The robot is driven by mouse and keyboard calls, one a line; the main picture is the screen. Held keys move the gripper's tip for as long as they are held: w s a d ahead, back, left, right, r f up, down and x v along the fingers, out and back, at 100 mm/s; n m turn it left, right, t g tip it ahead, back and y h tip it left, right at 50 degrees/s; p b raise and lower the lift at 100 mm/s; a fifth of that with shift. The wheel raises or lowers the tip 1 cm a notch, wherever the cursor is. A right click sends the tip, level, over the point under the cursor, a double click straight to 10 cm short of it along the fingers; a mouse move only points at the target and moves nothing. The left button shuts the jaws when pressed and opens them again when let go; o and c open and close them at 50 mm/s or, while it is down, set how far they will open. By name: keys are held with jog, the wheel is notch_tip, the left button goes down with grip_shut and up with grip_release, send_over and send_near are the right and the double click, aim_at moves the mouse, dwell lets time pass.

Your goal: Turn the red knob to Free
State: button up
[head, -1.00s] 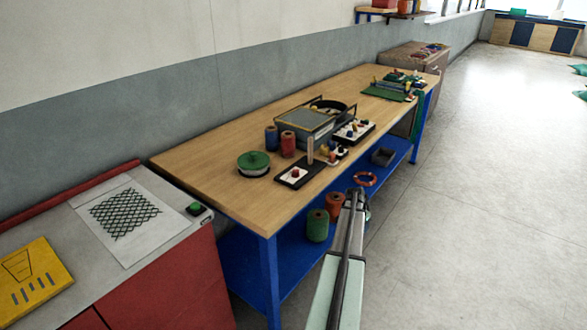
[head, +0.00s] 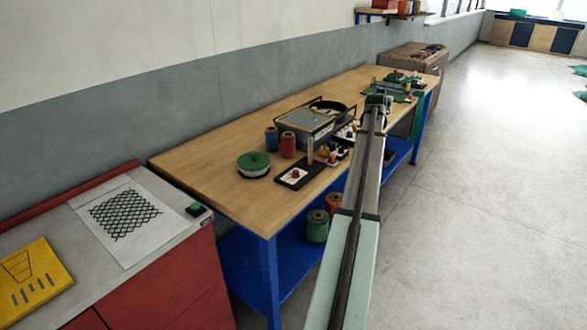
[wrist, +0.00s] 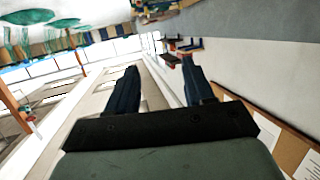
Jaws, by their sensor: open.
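A red knob (head: 295,174) sits on a small black-framed panel with a white face (head: 289,182) near the front edge of the wooden bench. Its lettering and setting are too small to read. My gripper (head: 378,101) is raised over the bench's right side, well apart from this knob, up and to its right. In the wrist view its two dark fingers (wrist: 160,82) are spread with nothing between them; the knob is not in that view.
The wooden bench (head: 210,165) carries a green-topped round tin (head: 254,164), blue and red spools (head: 288,144), and a grey box (head: 312,122). My arm partly hides another control panel (head: 347,131). Open floor (head: 480,200) lies to the right.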

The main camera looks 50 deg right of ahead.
jog(key=w+a+r, duration=0.4)
jog(key=w, duration=0.2)
jog(key=m+g+y, duration=0.8)
jog(key=m+y, duration=0.4)
jog(key=m, duration=0.2)
send_near(295, 171)
jog(key=x, duration=0.8)
jog(key=shift+d+f, duration=0.15)
jog(key=shift+f, duration=0.05)
jog(key=shift+c, duration=0.3)
jog(key=shift+n, duration=0.3)
grip_shut()
